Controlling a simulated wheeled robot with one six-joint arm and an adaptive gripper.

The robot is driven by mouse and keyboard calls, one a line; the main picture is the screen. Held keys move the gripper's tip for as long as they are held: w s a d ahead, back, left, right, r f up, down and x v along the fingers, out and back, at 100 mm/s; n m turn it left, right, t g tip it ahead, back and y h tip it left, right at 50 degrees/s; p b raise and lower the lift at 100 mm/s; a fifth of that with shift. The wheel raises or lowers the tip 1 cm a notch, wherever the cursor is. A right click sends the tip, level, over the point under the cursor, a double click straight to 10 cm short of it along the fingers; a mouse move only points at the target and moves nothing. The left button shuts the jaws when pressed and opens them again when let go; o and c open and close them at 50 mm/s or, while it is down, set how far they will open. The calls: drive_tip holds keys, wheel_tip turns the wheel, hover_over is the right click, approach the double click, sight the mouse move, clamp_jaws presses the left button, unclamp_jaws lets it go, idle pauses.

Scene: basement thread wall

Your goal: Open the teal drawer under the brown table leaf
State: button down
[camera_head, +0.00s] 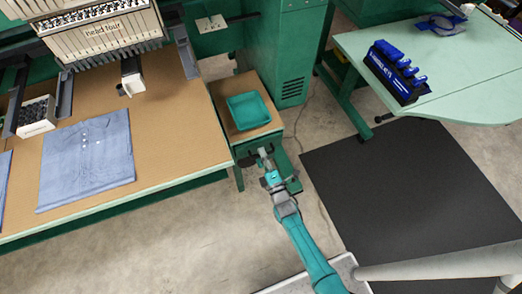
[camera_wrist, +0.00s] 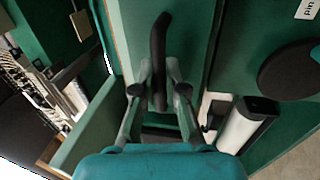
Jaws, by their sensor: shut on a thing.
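The brown table leaf (camera_head: 265,133) stands right of the large table. Under its front edge is the drawer (camera_head: 246,151), with a green-teal front. In the wrist view the drawer front (camera_wrist: 190,45) fills the upper middle and carries a dark upright bar handle (camera_wrist: 159,45). My gripper (camera_head: 265,156) is at the drawer front. In the wrist view my gripper (camera_wrist: 162,92) has one finger on each side of the handle and is shut on it. The handle's lower part is between the fingers. I cannot tell whether the drawer stands out from its housing.
A teal tray (camera_head: 248,110) sits on the leaf. The large table (camera_head: 170,150) with a folded blue shirt (camera_head: 87,160) is at left. A black mat (camera_head: 400,190) lies on the floor at right, below a pale green table (camera_head: 450,60). In the wrist view a white cylinder (camera_wrist: 240,125) is right of my gripper.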

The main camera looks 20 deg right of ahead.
drive_tip(key=s, duration=1.1)
drive_tip(key=shift+s, duration=0.2)
drive_tip(key=c, duration=1.2)
unclamp_jaws()
drive_tip(key=shift+s, duration=0.1)
drive_tip(key=s+f, duration=0.2)
drive_tip(key=s, duration=0.9)
drive_tip(key=shift+s, duration=0.3)
drive_tip(key=shift+s, duration=0.1)
